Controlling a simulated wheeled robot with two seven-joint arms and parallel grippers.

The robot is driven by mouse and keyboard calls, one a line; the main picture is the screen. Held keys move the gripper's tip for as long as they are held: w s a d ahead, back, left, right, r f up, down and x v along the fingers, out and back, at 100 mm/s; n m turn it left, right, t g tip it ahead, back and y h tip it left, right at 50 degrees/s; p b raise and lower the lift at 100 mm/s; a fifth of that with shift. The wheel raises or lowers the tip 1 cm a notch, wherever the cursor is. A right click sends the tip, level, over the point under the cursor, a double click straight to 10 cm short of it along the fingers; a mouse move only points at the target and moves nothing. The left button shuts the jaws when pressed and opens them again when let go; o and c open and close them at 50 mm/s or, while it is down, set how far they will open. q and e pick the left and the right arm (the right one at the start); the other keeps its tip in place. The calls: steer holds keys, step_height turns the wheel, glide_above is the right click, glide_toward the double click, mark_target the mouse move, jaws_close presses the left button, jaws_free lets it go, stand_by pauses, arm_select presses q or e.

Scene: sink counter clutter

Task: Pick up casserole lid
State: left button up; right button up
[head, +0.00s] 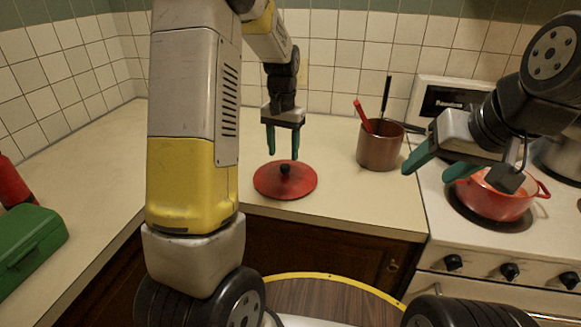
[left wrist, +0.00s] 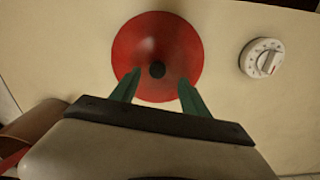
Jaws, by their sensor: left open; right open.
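The casserole lid (head: 285,181) is a red disc with a black knob (head: 285,169), lying flat on the counter in the middle of the head view. In the left wrist view the lid (left wrist: 158,45) shows beyond the fingertips, with its knob (left wrist: 157,70) between the two fingers in the picture. My left gripper (head: 283,157) is open and empty, pointing down just above the lid. Its green fingers (left wrist: 157,83) show apart in the left wrist view. My right gripper (head: 428,170) is open and empty, over the front left of the stove.
A brown pot (head: 379,150) with utensils stands on the counter right of the lid. A red casserole (head: 494,197) sits on a stove (head: 440,217) burner. A white dial timer (left wrist: 262,58) lies near the lid. A green box (head: 28,243) is at far left.

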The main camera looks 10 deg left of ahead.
mark_target(285, 165)
arm_select(q)
steer(key=f, duration=0.4)
steer(key=shift+d+f, duration=0.25)
steer(key=shift+f, duration=0.05)
jaws_close()
steer(key=shift+w+r, duration=0.1)
stand_by(1.0)
